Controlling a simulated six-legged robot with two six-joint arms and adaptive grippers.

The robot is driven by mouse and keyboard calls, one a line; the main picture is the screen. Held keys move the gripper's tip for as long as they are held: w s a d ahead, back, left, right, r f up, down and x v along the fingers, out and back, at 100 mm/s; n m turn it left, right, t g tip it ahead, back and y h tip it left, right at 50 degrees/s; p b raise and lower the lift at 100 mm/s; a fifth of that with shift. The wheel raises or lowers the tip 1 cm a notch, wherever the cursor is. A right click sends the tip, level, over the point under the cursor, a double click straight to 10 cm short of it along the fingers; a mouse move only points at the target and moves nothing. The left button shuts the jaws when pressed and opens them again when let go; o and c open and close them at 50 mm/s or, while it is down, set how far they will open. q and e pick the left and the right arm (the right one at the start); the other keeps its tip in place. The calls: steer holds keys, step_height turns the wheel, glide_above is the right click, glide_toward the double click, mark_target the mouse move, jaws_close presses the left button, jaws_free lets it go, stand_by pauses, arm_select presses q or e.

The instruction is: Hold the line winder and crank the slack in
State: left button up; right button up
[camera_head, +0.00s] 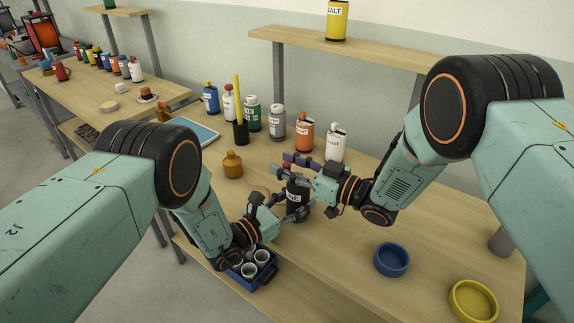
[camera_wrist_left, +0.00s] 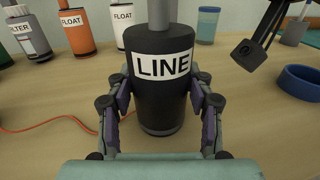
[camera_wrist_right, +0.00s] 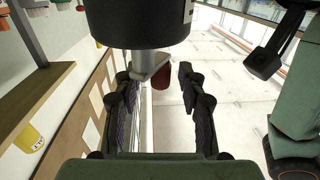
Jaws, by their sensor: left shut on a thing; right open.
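The line winder (camera_head: 296,193) is a black upright cylinder with a white LINE label, standing on the bench. It fills the middle of the left wrist view (camera_wrist_left: 160,98). My left gripper (camera_head: 287,207) is shut on its body, one finger on each side. In the right wrist view, the grey crank arm (camera_wrist_right: 150,66) and dark red knob (camera_wrist_right: 162,77) show beside the winder's black body.
An orange line (camera_wrist_left: 45,128) runs over the bench from the winder. Orange (camera_head: 304,133) and white (camera_head: 335,143) bottles stand behind. A blue ring-shaped dish (camera_head: 392,259) and yellow dish (camera_head: 473,300) lie right. A blue crate (camera_head: 266,275) holds cups in front.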

steer(key=shift+a, duration=0.15)
steer(key=shift+c, duration=0.4)
jaws_close()
